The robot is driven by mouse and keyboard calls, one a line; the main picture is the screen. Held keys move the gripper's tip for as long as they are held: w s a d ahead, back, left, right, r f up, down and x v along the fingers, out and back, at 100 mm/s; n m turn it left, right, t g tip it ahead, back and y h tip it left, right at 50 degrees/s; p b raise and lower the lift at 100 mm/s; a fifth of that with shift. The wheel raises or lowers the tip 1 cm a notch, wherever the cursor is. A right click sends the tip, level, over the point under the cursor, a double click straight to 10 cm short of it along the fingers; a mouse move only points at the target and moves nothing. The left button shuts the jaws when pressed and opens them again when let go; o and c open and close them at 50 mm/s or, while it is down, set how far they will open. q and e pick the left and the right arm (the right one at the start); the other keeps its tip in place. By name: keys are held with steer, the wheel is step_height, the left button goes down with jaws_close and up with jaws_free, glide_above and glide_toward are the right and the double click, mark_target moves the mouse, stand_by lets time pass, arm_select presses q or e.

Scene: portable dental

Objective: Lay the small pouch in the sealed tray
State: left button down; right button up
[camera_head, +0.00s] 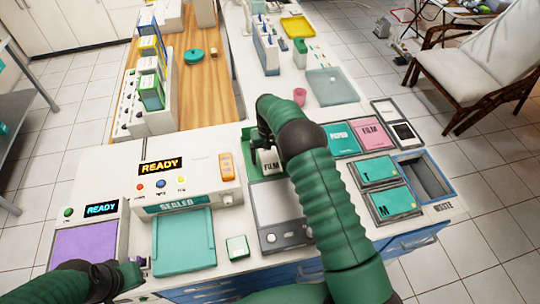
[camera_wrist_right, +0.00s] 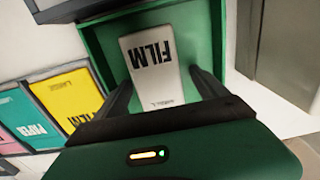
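The teal sealed tray (camera_head: 183,240) lies below the SEALED label in the head view, and its bed looks empty. A small green packet (camera_head: 237,247) lies on the counter just right of it. My right gripper (camera_wrist_right: 165,90) is over a green holder (camera_wrist_right: 205,25) containing a white FILM item (camera_wrist_right: 155,65). Its fingers are apart, one on each side of the item, with no clear grip. In the head view my right arm partly hides the FILM item (camera_head: 270,160). My left gripper (camera_head: 138,268) is low at the left, beside the purple pad; its fingers are unclear. I cannot tell which item is the small pouch.
A READY machine (camera_head: 185,185) stands behind the sealed tray. A purple pad (camera_head: 85,245) is at the left. A grey scale-like device (camera_head: 278,205) is under my right arm. Teal T and M packs (camera_head: 393,203) and a waste bin (camera_head: 425,178) are at the right.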

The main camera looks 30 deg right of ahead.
mark_target(267, 158)
steer(key=shift+a, duration=0.8)
steer(key=shift+d, duration=0.4)
steer(key=shift+d+r, duration=0.15)
steer(key=shift+d, duration=0.05)
steer(key=shift+d+r, duration=0.15)
steer(key=shift+r, duration=0.15)
arm_select(q)
steer(key=shift+w+a+f+b, duration=0.2)
steer(key=shift+f+b, duration=0.25)
steer(key=shift+f, duration=0.15)
arm_select(e)
step_height(267, 158, up, 11)
arm_select(q)
steer(key=shift+a, duration=0.1)
arm_select(e)
steer(key=shift+a+r, duration=0.15)
steer(key=shift+a, duration=0.05)
